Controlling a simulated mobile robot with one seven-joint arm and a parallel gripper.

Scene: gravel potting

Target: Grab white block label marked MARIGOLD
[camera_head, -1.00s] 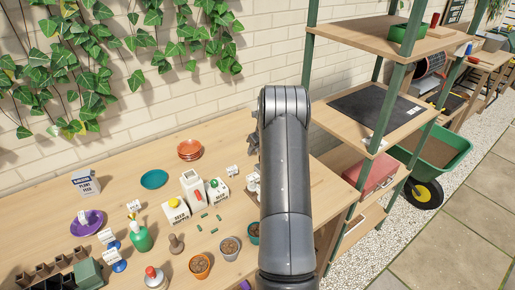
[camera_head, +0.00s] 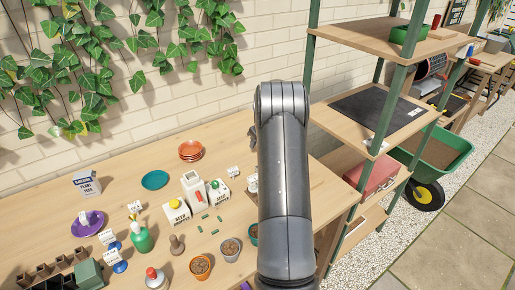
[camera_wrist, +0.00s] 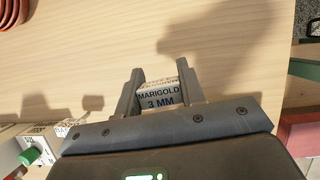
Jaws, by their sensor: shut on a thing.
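The white block label marked MARIGOLD 3 MM (camera_wrist: 158,97) shows in the wrist view between the two grey fingers of my gripper (camera_wrist: 160,72). The fingers are shut on its sides and its printed face is toward the camera. Wood tabletop shows around it; I cannot tell whether the block touches the table. In the head view my arm hides the gripper and most of what is around it.
On the bench (camera_head: 130,175) stand a white carton (camera_head: 194,189), seed boxes (camera_head: 177,211), terracotta saucers (camera_head: 190,151), a teal saucer (camera_head: 155,180), pots and a green bottle (camera_head: 142,238). Other small white labels (camera_head: 233,171) stand nearby. A shelf unit (camera_head: 375,112) is at the right.

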